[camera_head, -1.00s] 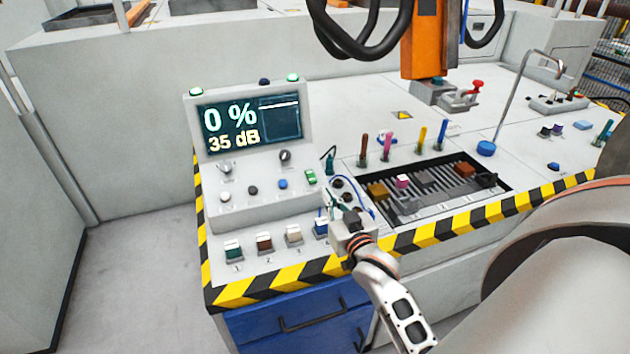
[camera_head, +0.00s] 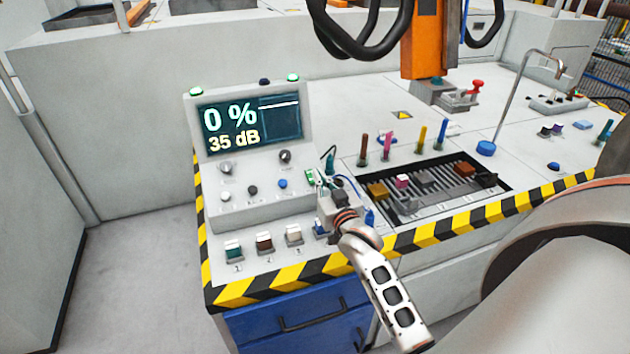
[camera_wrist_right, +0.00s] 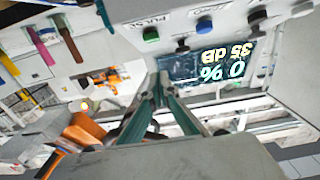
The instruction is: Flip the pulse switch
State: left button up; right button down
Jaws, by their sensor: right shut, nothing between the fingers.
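The pulse switch is a small green rocker (camera_head: 310,175) at the right end of the control row on the console's sloped panel. In the right wrist view the closed fingertips (camera_wrist_right: 161,78) are below the switch in the picture. Whether they touch it cannot be told. My left gripper is not in view.
The console screen (camera_head: 250,123) reads 0 % and 35 dB. A blue button (camera_head: 283,184) and knobs sit left of the switch. A dark hook-like piece (camera_head: 329,158) stands just right of it. Numbered blocks (camera_head: 264,242) line the front edge. A slotted tray (camera_head: 430,185) lies right.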

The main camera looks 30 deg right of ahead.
aim_at(311, 177)
jog(key=shift+w+d+f+b, duration=0.2)
jog(key=shift+w+f+b, duration=0.05)
jog(key=shift+w+f, duration=0.75)
jog(key=shift+w+d+f+b, duration=0.2)
jog(key=shift+w+f, duration=0.65)
jog(key=shift+f, duration=0.15)
